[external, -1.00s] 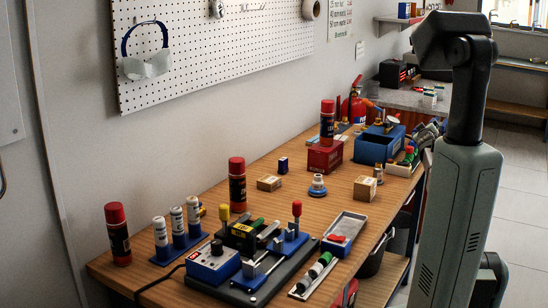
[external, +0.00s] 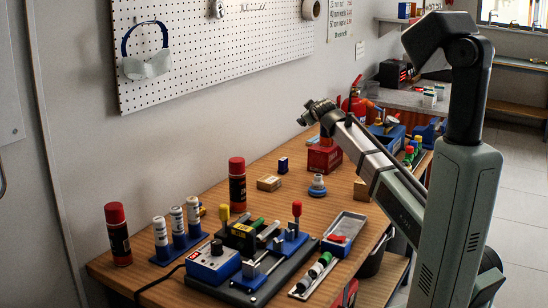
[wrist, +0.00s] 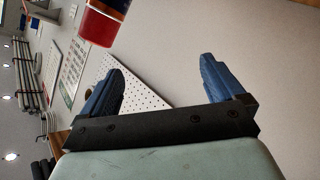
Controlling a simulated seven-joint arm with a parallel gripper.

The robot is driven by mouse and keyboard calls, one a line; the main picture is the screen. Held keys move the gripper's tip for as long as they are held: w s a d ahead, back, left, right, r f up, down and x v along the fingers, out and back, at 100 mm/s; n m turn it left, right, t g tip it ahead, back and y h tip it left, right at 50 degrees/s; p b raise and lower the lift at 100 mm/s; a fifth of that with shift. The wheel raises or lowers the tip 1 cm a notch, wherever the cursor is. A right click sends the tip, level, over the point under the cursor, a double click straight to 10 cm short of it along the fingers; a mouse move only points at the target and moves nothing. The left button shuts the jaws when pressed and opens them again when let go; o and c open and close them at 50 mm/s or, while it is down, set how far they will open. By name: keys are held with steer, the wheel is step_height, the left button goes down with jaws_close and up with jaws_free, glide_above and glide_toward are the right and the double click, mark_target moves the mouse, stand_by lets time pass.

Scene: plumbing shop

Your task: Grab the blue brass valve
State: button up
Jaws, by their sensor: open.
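My gripper (external: 314,112) is raised over the back part of the workbench in the external view, near the red box. In the wrist view, my gripper (wrist: 162,75) has its two blue fingers wide apart with nothing between them. A small round blue and white piece (external: 317,186) stands on the wood at mid-bench, below and in front of my gripper. It may be the blue valve, but it is too small to make out any brass.
A red box (external: 323,159) and a blue bin (external: 383,142) stand behind mid-bench. A blue fixture (external: 213,262) fills the front. Bare wood surrounds the blue and white piece.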

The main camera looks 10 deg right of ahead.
steer(key=s+a+r+n+g+y, duration=0.15)
steer(key=s+a, duration=0.35)
steer(key=a, duration=0.5)
steer(key=s+a+n+g+y, duration=0.15)
steer(key=s+a, duration=0.25)
steer(key=a, duration=0.5)
steer(key=s+a+r+n+g+y, duration=0.15)
steer(key=s+a, duration=0.35)
steer(key=a, duration=0.5)
steer(key=s+a+f+m+g, duration=0.2)
steer(key=s+a+f+g, duration=0.6)
steer(key=a+f, duration=0.45)
steer(key=shift+t, duration=0.55)
steer(key=f, duration=0.2)
steer(key=a+f, duration=0.1)
steer(key=f, duration=0.4)
steer(key=shift+w+a+f, duration=0.1)
steer(key=shift+a+f, duration=0.1)
steer(key=shift+f, duration=0.05)
steer(key=shift+w+x, duration=0.2)
steer(key=shift+x, duration=1.4)
steer(key=shift+w+x, duration=0.2)
steer(key=shift+x, duration=1.4)
steer(key=shift+r, duration=0.15)
steer(key=c, duration=1.2)
steer(key=shift+c, duration=0.2)
